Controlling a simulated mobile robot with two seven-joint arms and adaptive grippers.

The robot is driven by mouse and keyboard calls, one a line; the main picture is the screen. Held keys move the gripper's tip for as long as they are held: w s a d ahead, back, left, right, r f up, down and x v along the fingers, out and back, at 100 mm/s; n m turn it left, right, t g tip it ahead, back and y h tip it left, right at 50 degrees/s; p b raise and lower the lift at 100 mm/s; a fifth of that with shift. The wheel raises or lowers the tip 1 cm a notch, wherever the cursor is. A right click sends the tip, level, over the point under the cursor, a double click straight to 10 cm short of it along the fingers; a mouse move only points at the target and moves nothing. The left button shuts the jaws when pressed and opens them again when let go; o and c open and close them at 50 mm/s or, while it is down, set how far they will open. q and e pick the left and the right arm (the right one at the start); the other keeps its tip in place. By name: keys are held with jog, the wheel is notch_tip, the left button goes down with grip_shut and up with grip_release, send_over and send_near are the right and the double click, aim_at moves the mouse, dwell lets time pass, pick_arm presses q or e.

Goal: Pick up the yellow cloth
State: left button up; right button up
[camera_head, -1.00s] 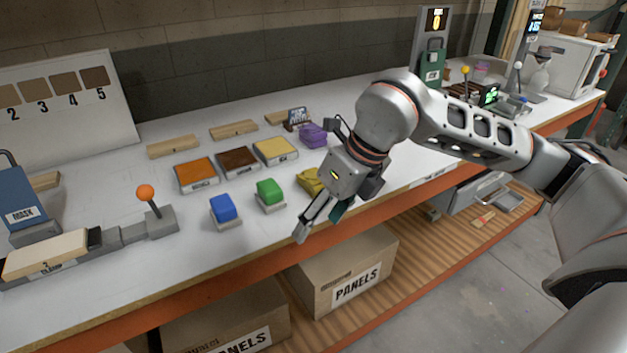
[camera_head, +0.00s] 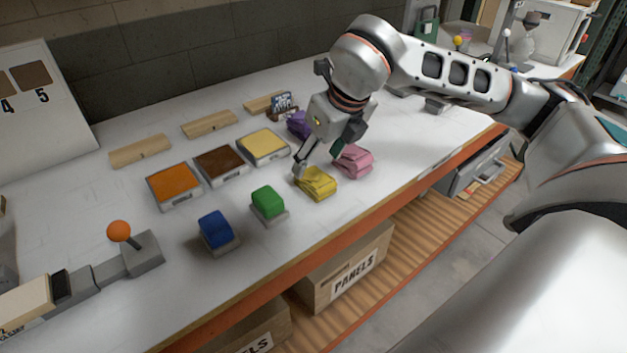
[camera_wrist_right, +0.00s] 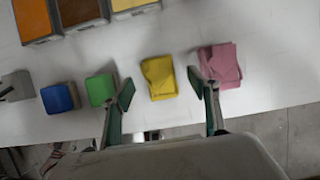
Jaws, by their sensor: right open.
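The yellow cloth (camera_head: 316,184) is a folded bundle on the white bench top, near its front edge. It also shows in the right wrist view (camera_wrist_right: 158,78). My right gripper (camera_head: 318,166) is just behind and above it in the head view. In the wrist view my right gripper (camera_wrist_right: 166,92) is open and empty, with the yellow cloth lying between the lines of its two fingers. The left fingertip is close to the green block, and the right one overlaps the edge of the pink cloth. My left gripper is not in view.
A pink cloth (camera_head: 353,162) lies right of the yellow one, and a purple cloth (camera_head: 298,125) behind. A green block (camera_head: 268,203) and a blue block (camera_head: 216,230) stand to the left. Orange, brown and yellow trays (camera_head: 262,147) lie behind them.

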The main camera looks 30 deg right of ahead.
aim_at(314, 176)
jog(key=x, duration=0.2)
jog(key=s+x, duration=0.1)
jog(key=x, duration=0.1)
jog(key=shift+w+f, duration=0.1)
jog(key=shift+f, duration=0.4)
jog(key=shift+w+a+f, duration=0.1)
jog(key=shift+w+f, duration=0.15)
jog(key=shift+f, duration=0.1)
jog(key=c, duration=1.1)
